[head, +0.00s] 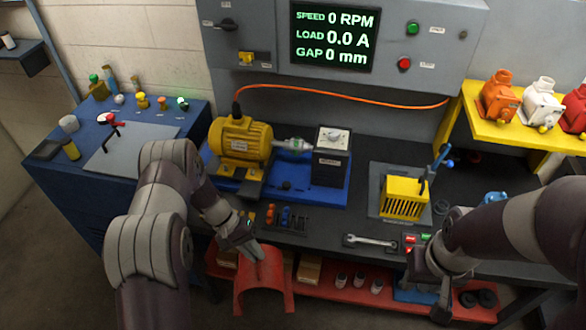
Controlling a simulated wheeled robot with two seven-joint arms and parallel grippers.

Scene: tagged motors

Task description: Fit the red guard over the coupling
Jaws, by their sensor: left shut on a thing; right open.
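The red guard (263,299) is a curved, arch-shaped sheet. My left gripper (257,254) is shut on its upper edge and holds it at the front edge of the bench, nearer to me than the motor. The coupling (293,145) is a small pale and green piece between the yellow motor (240,140) and a dark box (328,165) with a light top. It is uncovered, farther back than the guard. My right gripper (440,308) is open and empty at the front right, low near the bench edge; its fingertips are small and dark.
The motor set stands on a blue base (290,190). A wrench (369,241), small sockets and a yellow slotted block (403,198) lie on the bench (325,226). An orange cable (345,97) runs behind. The wall screen reads 0 RPM, 0.0 A, 0 mm.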

